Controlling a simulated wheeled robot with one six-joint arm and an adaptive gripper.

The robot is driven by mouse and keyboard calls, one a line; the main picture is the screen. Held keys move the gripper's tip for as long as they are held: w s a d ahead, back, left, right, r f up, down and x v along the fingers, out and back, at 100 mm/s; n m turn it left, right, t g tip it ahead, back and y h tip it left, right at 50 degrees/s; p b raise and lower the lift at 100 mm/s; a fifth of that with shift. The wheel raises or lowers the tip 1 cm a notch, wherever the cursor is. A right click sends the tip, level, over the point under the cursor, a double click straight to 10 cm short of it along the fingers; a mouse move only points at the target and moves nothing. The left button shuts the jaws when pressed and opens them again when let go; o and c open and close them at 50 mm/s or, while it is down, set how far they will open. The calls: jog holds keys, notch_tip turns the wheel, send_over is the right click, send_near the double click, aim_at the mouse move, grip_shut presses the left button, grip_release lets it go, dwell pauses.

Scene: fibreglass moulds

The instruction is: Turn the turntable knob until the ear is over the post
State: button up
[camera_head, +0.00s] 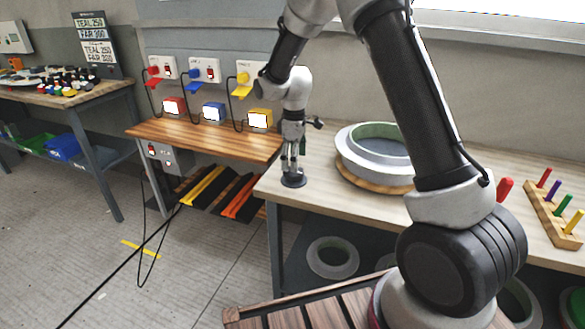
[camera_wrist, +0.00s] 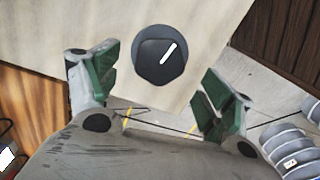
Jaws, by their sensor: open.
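In the wrist view the knob (camera_wrist: 160,55) has a white pointer line slanting to the upper right. My gripper (camera_head: 292,160) points down just above it. In the wrist view my gripper (camera_wrist: 160,92) is open, its green-padded fingers on either side of the knob and apart from it. The turntable (camera_head: 362,180) is a wooden disc right of the knob, bearing a pale ring mould (camera_head: 360,163) with a greenish inner wall. My arm covers its right part. I cannot make out the ear or the post.
A red upright peg (camera_head: 504,189) and a wooden rack (camera_head: 552,215) with coloured pegs stand at the right. A wooden shelf (camera_head: 205,140) with red, blue and yellow boxes is at the left. Another ring (camera_head: 333,258) lies below the bench.

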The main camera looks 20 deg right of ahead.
aim_at(294, 175)
jog(key=shift+f, duration=1.8)
jog(key=shift+c, duration=0.4)
jog(key=c, duration=0.9)
jog(key=shift+c, duration=0.2)
